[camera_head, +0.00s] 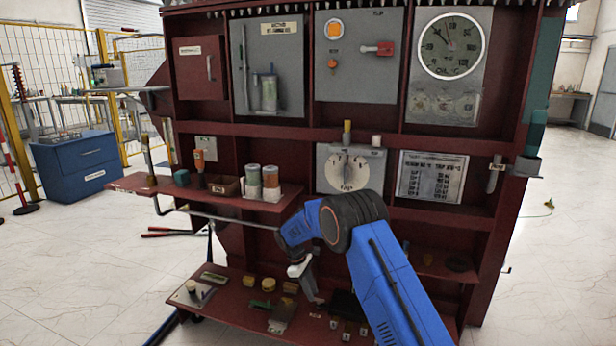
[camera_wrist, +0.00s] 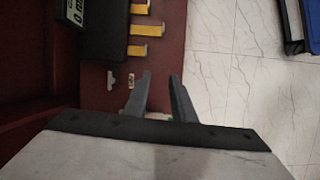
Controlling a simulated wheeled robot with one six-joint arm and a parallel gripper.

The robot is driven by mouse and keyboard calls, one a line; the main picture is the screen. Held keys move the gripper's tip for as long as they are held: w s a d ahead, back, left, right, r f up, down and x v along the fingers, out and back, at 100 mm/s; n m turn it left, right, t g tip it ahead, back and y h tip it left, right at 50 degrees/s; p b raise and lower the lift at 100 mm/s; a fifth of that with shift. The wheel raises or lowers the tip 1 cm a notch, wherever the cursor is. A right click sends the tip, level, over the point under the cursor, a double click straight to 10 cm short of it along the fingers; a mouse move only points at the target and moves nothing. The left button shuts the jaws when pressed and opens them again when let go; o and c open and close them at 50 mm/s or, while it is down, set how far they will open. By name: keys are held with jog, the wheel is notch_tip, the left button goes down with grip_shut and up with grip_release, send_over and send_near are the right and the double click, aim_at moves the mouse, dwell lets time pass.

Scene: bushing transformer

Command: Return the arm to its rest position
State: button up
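My blue arm reaches in from the lower right of the head view and is bent over the low red shelf (camera_head: 235,312) of the transformer cabinet. My gripper (camera_head: 312,288) points down near the shelf's right part, and the arm partly hides what lies behind it. In the wrist view my gripper (camera_wrist: 160,85) has its two dark fingers apart, with a gap between them. No held object shows between the fingertips. The shelf's edge and the pale floor lie beyond them.
A black device with a display (camera_wrist: 70,15) and yellow-marked tabs (camera_wrist: 145,30) lies close to the fingers. Above the arm are a middle red shelf (camera_head: 225,199) with jars and a dial panel (camera_head: 348,170). A blue cabinet (camera_head: 75,165) stands left.

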jog(key=s+d+r+m+y, duration=0.15)
jog(key=s+d+r, duration=0.3)
jog(key=r, duration=0.45)
jog(key=s+d+r+m+t, duration=0.15)
jog(key=s+d+r, duration=0.3)
jog(key=r, duration=0.45)
jog(key=s+d+r+m+y, duration=0.1)
jog(key=s+d+r+m, duration=0.15)
jog(key=d+r, duration=0.45)
jog(key=s+d+r+m+t, duration=0.1)
jog(key=s+d+r, duration=0.2)
jog(key=s+r, duration=0.4)
jog(key=s+d+r+m+t, duration=0.1)
jog(key=s+d+r+m, duration=0.3)
jog(key=s, duration=0.6)
jog(key=s+d+m+t, duration=0.1)
jog(key=s+d, duration=0.1)
jog(key=s, duration=1.1)
jog(key=s+d+m+t+y, duration=0.1)
jog(key=s+d+m, duration=0.1)
jog(key=s, duration=1.1)
jog(key=shift+s+d+f, duration=0.35)
jog(key=shift+s+f, duration=0.05)
jog(key=shift+t+y, duration=0.25)
